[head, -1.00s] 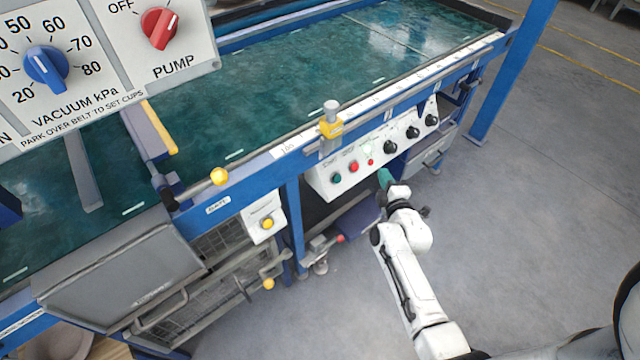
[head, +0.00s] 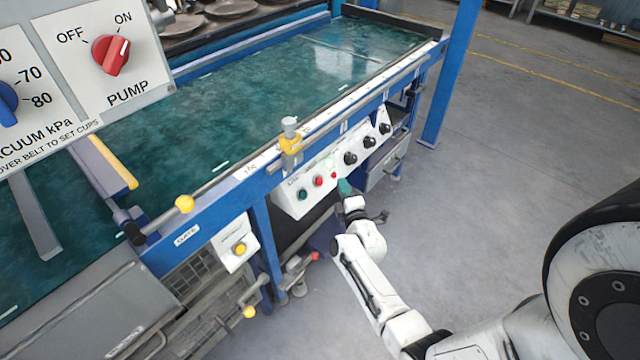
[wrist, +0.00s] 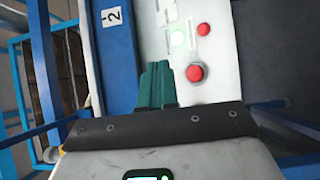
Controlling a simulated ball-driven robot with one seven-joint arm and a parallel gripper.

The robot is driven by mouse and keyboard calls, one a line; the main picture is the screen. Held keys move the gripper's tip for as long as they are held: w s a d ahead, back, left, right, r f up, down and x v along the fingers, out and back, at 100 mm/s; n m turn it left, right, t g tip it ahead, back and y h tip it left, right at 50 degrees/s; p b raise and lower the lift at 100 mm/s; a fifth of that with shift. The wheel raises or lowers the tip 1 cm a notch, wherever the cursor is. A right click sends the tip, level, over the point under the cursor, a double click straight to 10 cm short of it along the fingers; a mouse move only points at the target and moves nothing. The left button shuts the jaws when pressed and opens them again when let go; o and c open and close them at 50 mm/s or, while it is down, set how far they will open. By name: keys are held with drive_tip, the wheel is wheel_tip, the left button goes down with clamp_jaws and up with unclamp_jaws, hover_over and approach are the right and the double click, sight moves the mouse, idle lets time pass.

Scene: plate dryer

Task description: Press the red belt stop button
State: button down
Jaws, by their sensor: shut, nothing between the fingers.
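The white control panel (head: 292,206) is on the front of the belt table, below the blue rail. It carries a green button (head: 303,195), a red button (head: 318,181) to its right, then a smaller red round part (head: 333,175) under a lit green lamp. My gripper (head: 345,187) is shut and empty, in front of the panel, right of the red button. In the wrist view, my teal fingers (wrist: 158,85) are together beside the red button (wrist: 195,73), left of it. The smaller red part (wrist: 203,28) and lamp (wrist: 178,38) are farther up. Contact cannot be told.
Black knobs (head: 350,158) line the panel's right part. A yellow clamp (head: 290,143) sits on the rail above. A yellow button box (head: 239,248) and a gate with yellow knobs are at left. The floor at right is clear. A pump panel (head: 115,50) is upper left.

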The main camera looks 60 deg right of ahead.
sight(319, 181)
drive_tip(key=shift+w+d+f+b, duration=0.2)
drive_tip(key=shift+w+f+b, duration=0.25)
drive_tip(key=shift+w, duration=0.4)
drive_tip(key=shift+w+d+f+b, duration=0.25)
drive_tip(key=shift+w+f, duration=0.35)
drive_tip(key=shift+w, duration=0.3)
drive_tip(key=shift+w+d+f+b, duration=0.15)
drive_tip(key=shift+w+f+b, duration=0.3)
drive_tip(key=shift+w, duration=0.4)
drive_tip(key=shift+w+d+f, duration=0.1)
drive_tip(key=shift+w+f, duration=0.15)
drive_tip(key=shift+w, duration=0.1)
drive_tip(key=shift+w+d+f+b, duration=0.1)
drive_tip(key=shift+w+f+b, duration=0.15)
drive_tip(key=shift+w+b, duration=0.1)
idle(0.9)
drive_tip(key=shift+s+a+r+p, duration=0.2)
drive_tip(key=shift+s+r+p, duration=0.25)
drive_tip(key=shift+s+p, duration=0.3)
